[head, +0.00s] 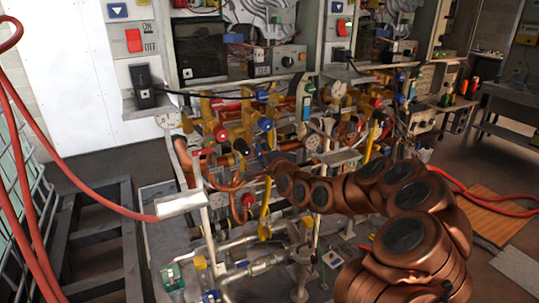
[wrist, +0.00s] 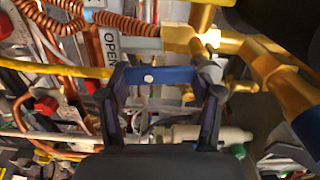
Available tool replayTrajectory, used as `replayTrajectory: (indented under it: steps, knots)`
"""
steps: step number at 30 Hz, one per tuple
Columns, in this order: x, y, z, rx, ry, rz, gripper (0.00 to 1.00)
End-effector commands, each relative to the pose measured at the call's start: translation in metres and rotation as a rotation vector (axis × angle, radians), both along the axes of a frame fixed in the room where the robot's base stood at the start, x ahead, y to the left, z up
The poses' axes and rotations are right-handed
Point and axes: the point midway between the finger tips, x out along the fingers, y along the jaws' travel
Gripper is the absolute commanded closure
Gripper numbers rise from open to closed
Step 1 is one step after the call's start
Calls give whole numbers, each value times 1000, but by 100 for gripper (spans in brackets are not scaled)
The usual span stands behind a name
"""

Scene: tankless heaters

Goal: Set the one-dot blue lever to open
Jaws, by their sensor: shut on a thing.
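The one-dot blue lever (wrist: 172,75) lies across the wrist view, with a single white dot on its face. Its right end meets a brass valve (wrist: 205,42). My gripper (wrist: 160,80) has one black finger at each end of the lever and is shut on it. A grey plate with the word OPEN (wrist: 111,42) is just above and left of the lever. In the head view my copper-coloured arm reaches left into the pipework; the gripper and this lever are too small and crowded to make out there.
Brass pipes (wrist: 275,68) stand close on the right in the wrist view. A yellow lever (wrist: 60,70) and a coiled copper tube (wrist: 125,22) are close on the left. In the head view, red hoses (head: 85,205) hang at the left and a workbench (head: 508,110) stands at the right.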

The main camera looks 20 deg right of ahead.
Motion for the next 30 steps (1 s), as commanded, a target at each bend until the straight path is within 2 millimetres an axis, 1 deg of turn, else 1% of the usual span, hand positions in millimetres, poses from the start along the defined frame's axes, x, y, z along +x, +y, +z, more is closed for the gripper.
replayTrajectory:
  steps: [1,9,22,23,27,30]
  knots:
    - [0,3,-1,17,-2,3,98]
    - [0,7,0,77,6,5,98]
    - [0,7,0,82,8,5,98]
    - [0,7,0,82,8,5,33]
    - [0,7,0,82,8,5,18]
    - [0,7,0,81,9,4,9]
